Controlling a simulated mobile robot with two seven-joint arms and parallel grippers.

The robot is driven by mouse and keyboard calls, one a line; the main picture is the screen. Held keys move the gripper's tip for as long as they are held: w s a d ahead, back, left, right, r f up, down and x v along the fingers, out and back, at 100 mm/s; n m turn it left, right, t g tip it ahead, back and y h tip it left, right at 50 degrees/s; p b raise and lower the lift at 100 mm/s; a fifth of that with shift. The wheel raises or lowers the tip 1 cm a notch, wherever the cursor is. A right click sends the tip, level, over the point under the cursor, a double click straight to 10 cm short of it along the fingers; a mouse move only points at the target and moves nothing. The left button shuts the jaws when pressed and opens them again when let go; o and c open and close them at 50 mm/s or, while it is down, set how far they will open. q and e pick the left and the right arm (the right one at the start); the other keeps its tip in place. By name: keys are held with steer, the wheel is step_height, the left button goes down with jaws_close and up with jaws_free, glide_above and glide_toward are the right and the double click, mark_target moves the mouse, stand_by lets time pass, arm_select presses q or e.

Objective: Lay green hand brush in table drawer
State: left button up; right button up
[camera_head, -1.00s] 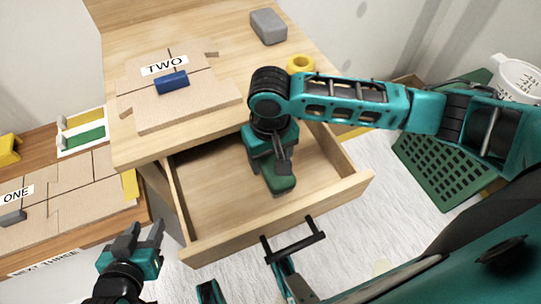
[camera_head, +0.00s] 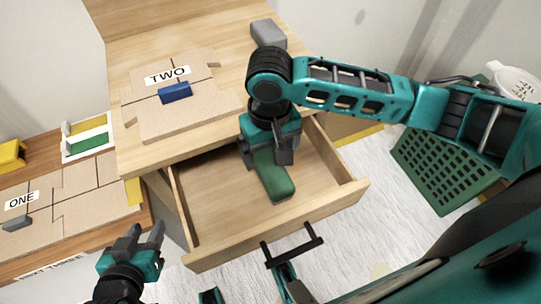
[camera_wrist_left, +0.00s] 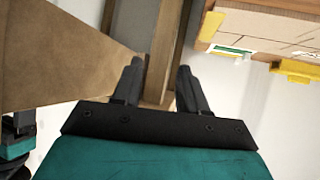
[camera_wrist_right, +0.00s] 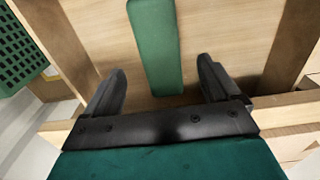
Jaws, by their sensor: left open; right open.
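The green hand brush (camera_head: 274,180) lies in the open table drawer (camera_head: 215,200), its near end toward the drawer front. It also shows in the right wrist view (camera_wrist_right: 155,45), on the drawer's wooden bottom. My right gripper (camera_head: 268,155) is over the drawer at the far end of the brush. In the right wrist view its fingers (camera_wrist_right: 158,85) are spread wide, one on each side of the brush and apart from it. My left gripper (camera_head: 145,238) is open and empty, outside the drawer's left front corner; its fingers show empty in the left wrist view (camera_wrist_left: 158,85).
On the table top (camera_head: 120,60) are a cardboard sheet marked TWO with a blue block (camera_head: 174,93) and a grey block (camera_head: 268,33). A lower table with a ONE sheet (camera_head: 70,205) stands at left. A green crate (camera_head: 437,165) is at right.

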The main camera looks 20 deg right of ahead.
mark_target(270, 165)
arm_select(q)
steer(key=shift+s+a+r+p, duration=0.2)
steer(key=shift+a+r+p, duration=0.25)
steer(key=shift+p, duration=0.3)
arm_select(e)
step_height(270, 165, up, 6)
steer(key=shift+f, duration=0.1)
arm_select(q)
steer(key=shift+s+f, duration=0.1)
